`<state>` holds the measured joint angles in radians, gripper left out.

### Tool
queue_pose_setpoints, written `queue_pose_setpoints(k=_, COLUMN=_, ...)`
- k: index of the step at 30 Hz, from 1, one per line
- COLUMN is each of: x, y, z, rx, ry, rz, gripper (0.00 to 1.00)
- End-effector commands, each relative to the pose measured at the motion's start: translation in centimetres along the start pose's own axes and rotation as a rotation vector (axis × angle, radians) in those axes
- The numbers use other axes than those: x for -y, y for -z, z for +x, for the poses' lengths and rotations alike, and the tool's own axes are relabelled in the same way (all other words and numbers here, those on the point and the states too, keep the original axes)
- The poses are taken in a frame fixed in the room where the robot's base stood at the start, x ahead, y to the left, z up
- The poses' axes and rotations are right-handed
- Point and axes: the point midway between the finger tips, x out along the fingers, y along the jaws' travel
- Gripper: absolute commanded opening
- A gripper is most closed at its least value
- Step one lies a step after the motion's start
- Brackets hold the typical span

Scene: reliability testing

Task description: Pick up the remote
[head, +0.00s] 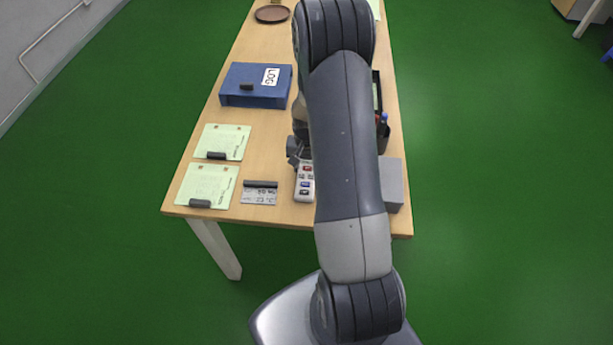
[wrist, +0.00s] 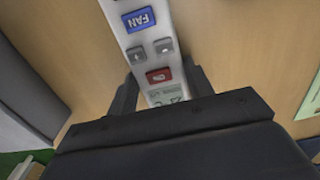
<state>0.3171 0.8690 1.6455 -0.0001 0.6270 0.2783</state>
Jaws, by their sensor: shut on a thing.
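The remote (head: 304,184) is white with red, grey and blue buttons. It is near the front edge of the wooden table, partly hidden by my arm in the head view. In the wrist view the remote (wrist: 148,38) shows a blue FAN button, two grey buttons, a red button and part of a display. My gripper (wrist: 162,90) has one dark finger on each side of the remote, by its display end, and is shut on it. In the head view my gripper (head: 297,150) is mostly behind my arm. I cannot tell whether the remote touches the table.
A grey box (head: 392,184) and a dark pen holder (head: 384,139) stand to the right.

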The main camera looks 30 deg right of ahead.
Motion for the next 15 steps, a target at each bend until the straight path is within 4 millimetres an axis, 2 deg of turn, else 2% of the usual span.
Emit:
queue_pose_setpoints(k=4, x=0.0, y=0.0, z=0.0, rx=0.000, ry=0.000, rz=0.000, gripper=0.18)
queue_pose_setpoints(k=10, x=0.0, y=0.0, z=-0.2, rx=-0.001, ry=0.000, rz=0.000, gripper=0.18)
queue_pose_setpoints(k=15, x=0.0, y=0.1, z=-2.0, rx=-0.004, ry=0.001, rz=0.000, gripper=0.18)
